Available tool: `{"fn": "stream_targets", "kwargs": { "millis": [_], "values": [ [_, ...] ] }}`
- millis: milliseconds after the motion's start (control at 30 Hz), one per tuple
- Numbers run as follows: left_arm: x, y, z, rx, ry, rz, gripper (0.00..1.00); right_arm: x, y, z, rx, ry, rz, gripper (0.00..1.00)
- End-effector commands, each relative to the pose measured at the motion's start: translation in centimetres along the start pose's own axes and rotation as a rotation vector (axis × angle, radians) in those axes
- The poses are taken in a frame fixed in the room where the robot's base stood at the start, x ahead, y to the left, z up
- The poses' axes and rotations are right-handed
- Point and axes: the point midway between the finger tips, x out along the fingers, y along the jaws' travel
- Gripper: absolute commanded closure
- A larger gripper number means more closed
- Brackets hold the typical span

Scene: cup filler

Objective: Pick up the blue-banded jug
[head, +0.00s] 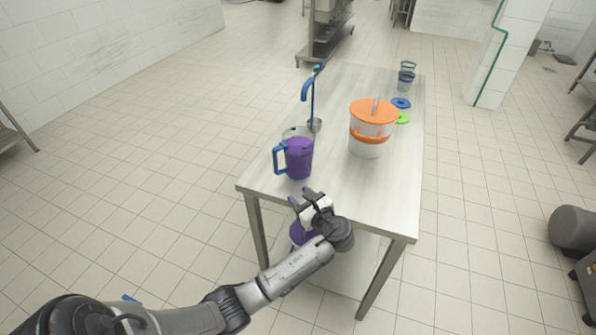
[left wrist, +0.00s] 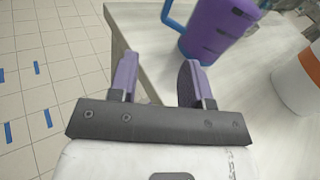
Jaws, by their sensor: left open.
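A jug (head: 299,160) with a purple body, a clear upper part and a blue handle stands upright near the front left edge of the table. My right gripper is not in view.
A white bucket (head: 367,149) with an orange lid stands right of the jug on the table (head: 358,194). A blue-handled ladle (head: 313,105) stands behind the jug. Blue (head: 401,102) and green (head: 403,118) lids and clear containers (head: 406,78) are farther back. The table's front right is clear.

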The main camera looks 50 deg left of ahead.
Motion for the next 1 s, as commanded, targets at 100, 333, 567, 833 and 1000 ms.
{"fn": "stream_targets", "kwargs": {
  "millis": [100, 333, 567, 833, 1000],
  "values": [
    [0.7, -0.8, -0.8, 0.066, -0.059, 0.027, 0.56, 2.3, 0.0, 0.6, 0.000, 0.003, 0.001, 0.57],
    [2.3, -1.3, -0.5, 0.125, -0.105, 0.054, 0.56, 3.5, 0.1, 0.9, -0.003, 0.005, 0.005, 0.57],
    [6.2, -1.1, 0.0, 0.129, -0.107, 0.055, 0.56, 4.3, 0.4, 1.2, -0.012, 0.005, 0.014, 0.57],
    [9.2, -1.0, 0.4, 0.128, -0.106, 0.053, 0.56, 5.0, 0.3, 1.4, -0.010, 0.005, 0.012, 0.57],
    [9.7, -1.0, 0.5, 0.128, -0.104, 0.052, 0.56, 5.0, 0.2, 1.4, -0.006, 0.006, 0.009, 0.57]
  ]
}}
